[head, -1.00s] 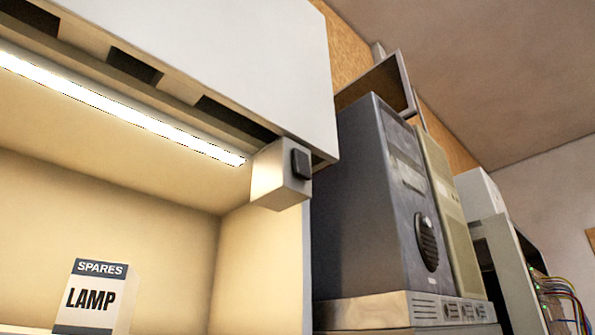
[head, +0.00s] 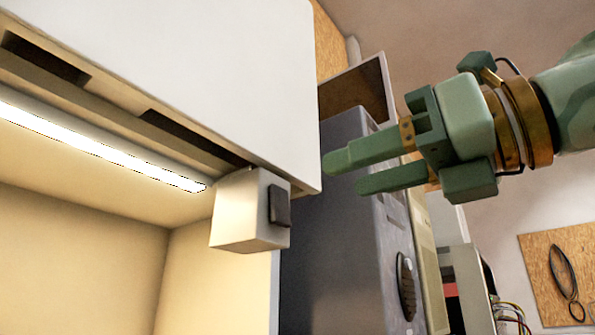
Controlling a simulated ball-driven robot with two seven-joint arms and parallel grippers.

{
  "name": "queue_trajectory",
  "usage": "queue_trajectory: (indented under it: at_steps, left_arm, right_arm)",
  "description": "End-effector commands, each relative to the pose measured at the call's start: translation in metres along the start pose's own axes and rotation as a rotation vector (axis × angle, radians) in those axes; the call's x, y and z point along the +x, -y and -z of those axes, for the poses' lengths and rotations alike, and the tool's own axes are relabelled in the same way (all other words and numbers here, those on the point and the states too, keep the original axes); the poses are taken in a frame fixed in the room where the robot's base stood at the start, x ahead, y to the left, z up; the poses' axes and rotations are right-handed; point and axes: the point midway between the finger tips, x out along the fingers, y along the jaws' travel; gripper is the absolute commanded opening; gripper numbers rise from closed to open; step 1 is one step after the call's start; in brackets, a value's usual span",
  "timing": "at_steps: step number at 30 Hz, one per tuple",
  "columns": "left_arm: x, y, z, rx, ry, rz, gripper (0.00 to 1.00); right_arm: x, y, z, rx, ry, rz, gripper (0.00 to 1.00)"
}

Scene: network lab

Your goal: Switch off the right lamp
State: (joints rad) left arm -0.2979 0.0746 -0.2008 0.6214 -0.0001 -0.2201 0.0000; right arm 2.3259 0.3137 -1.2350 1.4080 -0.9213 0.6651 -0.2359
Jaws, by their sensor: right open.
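The lit lamp (head: 95,146) is a bright white strip under the wall cabinet. At its right end is a pale switch box (head: 240,221) with a black rocker switch (head: 279,206) on its right side. My right gripper (head: 342,173) comes in from the right, its green fingers pointing left. It is open and empty, to the right of and a little above the switch, apart from it in the picture. My left gripper is not in view.
The white cabinet front (head: 200,70) hangs above the lamp. A dark computer tower (head: 325,245) stands behind, right of the switch box, with a framed panel (head: 350,95) above it. A cork board (head: 562,275) hangs at the far right.

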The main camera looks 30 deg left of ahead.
Motion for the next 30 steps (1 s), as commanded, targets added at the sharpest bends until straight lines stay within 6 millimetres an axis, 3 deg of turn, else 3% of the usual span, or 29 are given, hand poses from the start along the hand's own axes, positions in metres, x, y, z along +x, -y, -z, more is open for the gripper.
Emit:
queue_trajectory:
  at_steps: [3, 9, 15, 23, 28, 30]
  left_arm:
    - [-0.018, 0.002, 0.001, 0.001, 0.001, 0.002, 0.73]
    - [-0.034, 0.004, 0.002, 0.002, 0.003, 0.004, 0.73]
    - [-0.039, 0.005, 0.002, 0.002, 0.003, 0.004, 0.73]
    - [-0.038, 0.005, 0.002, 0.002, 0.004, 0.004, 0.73]
    - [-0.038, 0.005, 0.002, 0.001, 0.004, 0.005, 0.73]
    - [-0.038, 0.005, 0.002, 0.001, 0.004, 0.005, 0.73]
  right_arm:
    - [0.031, -0.001, -0.005, 0.001, -0.003, -0.002, 0.47]
    - [0.067, 0.000, -0.004, 0.002, -0.001, -0.001, 0.47]
    - [0.082, 0.001, -0.002, 0.002, 0.002, 0.000, 0.47]
    - [0.083, 0.001, -0.001, 0.002, 0.003, 0.000, 0.47]
    - [0.083, 0.001, -0.001, 0.002, 0.003, 0.000, 0.03]
    - [0.083, 0.001, -0.001, 0.002, 0.003, 0.000, 0.03]
